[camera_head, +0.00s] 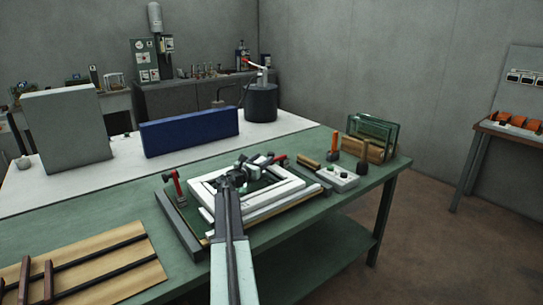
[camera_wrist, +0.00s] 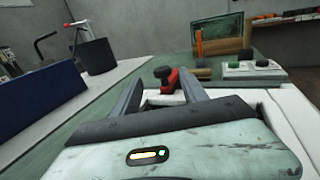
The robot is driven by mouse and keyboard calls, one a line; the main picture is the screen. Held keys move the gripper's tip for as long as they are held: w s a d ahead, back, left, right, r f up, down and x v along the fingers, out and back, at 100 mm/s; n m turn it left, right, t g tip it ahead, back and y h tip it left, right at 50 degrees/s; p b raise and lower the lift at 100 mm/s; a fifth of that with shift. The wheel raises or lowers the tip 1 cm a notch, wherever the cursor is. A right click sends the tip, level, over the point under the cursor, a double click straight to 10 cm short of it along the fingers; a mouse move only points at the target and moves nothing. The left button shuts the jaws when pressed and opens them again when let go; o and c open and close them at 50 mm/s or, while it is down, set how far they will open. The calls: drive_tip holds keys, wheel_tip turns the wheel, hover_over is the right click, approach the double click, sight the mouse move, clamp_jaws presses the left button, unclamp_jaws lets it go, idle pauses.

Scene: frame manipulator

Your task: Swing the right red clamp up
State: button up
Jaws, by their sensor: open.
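The right red clamp (camera_head: 282,160) is at the far right edge of the white frame (camera_head: 291,187), low and lying over toward the frame, partly hidden by my gripper. In the wrist view the red clamp (camera_wrist: 173,82) with its black knob shows between my two fingers, a little beyond the tips. My gripper (camera_head: 256,163) is open and empty, just left of the clamp in the head view. Its fingers (camera_wrist: 161,80) are spread either side of the clamp in the wrist view; I cannot tell whether they touch it. The left red clamp (camera_head: 178,184) stands upright.
The green table (camera_head: 120,220) carries a small button box (camera_head: 337,178), upright tools and glass panes (camera_head: 374,131) at right. A blue block (camera_head: 190,132) and black cylinder (camera_head: 261,102) stand on the white table behind. A wooden board with dark rails (camera_head: 85,267) lies front left.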

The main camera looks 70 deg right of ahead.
sight(269, 155)
drive_tip(key=d, duration=0.2)
drive_tip(key=s+d, duration=0.1)
drive_tip(key=d, duration=0.4)
drive_tip(key=shift+s, duration=0.25)
drive_tip(key=shift+a, duration=0.1)
clamp_jaws()
idle(0.8)
